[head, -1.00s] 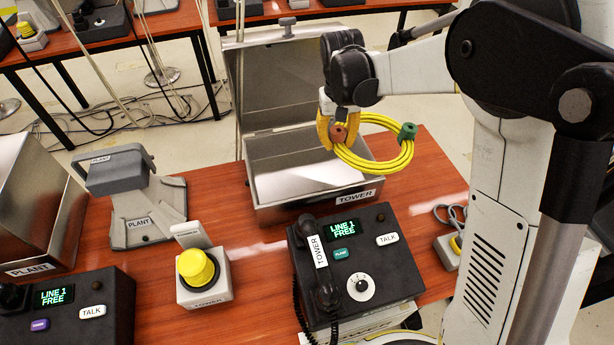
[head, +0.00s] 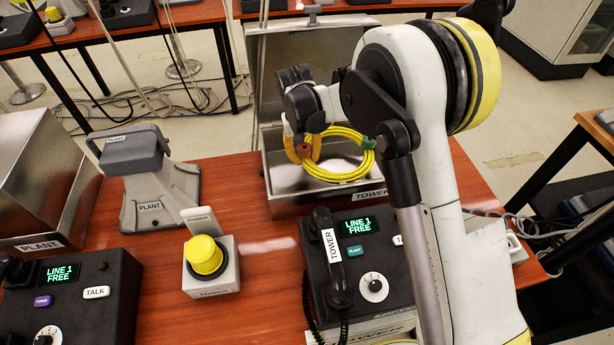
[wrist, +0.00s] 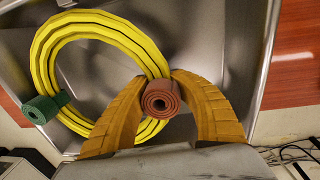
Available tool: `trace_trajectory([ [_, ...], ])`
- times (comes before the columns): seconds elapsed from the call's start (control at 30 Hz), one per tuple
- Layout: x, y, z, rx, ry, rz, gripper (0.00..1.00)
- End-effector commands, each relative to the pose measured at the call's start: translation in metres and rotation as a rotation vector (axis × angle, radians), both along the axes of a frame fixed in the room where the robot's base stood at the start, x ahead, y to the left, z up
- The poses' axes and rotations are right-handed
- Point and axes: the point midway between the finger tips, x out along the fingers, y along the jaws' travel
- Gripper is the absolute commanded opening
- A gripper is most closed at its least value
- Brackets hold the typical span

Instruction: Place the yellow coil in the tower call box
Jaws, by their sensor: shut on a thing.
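The yellow coil (head: 340,172) is a ring of cable with a green clip (head: 368,143) and a red-brown clip (head: 304,150). My gripper (head: 303,150) is shut on the coil at the red-brown clip. In the wrist view the orange fingers (wrist: 160,105) close on either side of that clip, and the coil (wrist: 48,62) spreads to the upper left. The tower call box (head: 318,205) is an open metal box labelled TOWER, with its lid standing up at the back. The coil is over the box's opening; whether it touches the floor inside is unclear.
The tower phone (head: 365,245) stands in front of the box, partly behind my arm. A yellow button on a grey base (head: 208,265), a grey PLANT stand (head: 155,180) and a metal PLANT box (head: 45,190) are to the left. Bare table lies between the button and tower box.

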Motion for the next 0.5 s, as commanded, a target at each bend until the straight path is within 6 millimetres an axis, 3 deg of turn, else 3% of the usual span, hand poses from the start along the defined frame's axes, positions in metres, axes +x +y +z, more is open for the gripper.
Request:
trace_trajectory([
  [0.27,0.000,0.000,-0.024,0.000,0.000,0.000,0.00],
  [0.5,0.000,0.000,-0.064,0.000,0.000,0.000,0.00],
])
